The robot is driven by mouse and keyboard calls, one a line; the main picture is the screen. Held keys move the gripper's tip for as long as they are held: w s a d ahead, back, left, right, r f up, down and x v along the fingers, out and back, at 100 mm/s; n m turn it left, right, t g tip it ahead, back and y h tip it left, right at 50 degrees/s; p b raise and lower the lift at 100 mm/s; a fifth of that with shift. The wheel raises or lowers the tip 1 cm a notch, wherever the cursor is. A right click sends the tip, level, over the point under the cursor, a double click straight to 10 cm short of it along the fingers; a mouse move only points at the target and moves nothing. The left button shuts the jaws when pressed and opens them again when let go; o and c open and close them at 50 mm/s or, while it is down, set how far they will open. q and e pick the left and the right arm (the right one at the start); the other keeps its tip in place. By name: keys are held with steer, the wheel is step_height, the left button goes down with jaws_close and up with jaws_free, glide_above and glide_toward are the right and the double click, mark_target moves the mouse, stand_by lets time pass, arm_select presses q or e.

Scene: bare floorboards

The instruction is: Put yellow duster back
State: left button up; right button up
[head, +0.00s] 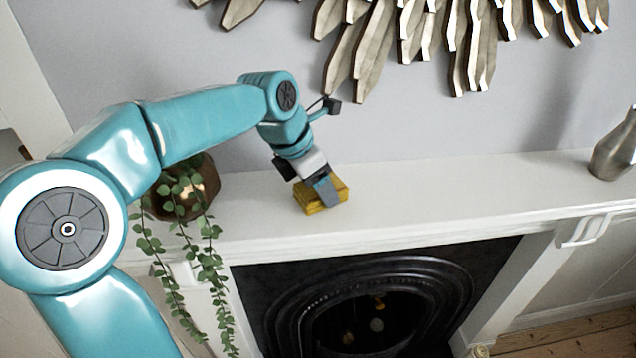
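The yellow duster (309,197) is a folded yellow bundle on the white mantelpiece (420,190), left of the middle. My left gripper (328,191) is at the duster from above, with a grey finger lying over its front face. The other finger is hidden, so I cannot tell whether the gripper is closed on the duster or only around it. The duster appears to rest on the shelf. My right gripper is not in view.
A trailing plant in a dark copper pot (207,180) stands left of the duster, partly behind my arm. A silver vase (614,150) stands at the shelf's right end. A metal wall sculpture (400,40) hangs above. The shelf between duster and vase is clear. A black fireplace (290,290) is below.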

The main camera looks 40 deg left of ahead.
arm_select(q)
steer(key=shift+s+f, duration=0.2)
steer(key=shift+s+a, duration=0.1)
steer(key=shift+s, duration=0.2)
steer(key=shift+w, duration=0.15)
steer(key=o, duration=0.9)
steer(key=shift+w+f, duration=0.2)
steer(key=shift+w, duration=0.15)
steer(key=shift+o, duration=0.2)
steer(key=shift+s+r, duration=0.35)
steer(key=shift+s, duration=0.15)
steer(key=shift+r, duration=0.2)
steer(key=v, duration=1.1)
steer(key=shift+w+b, duration=0.15)
steer(key=shift+b, duration=0.15)
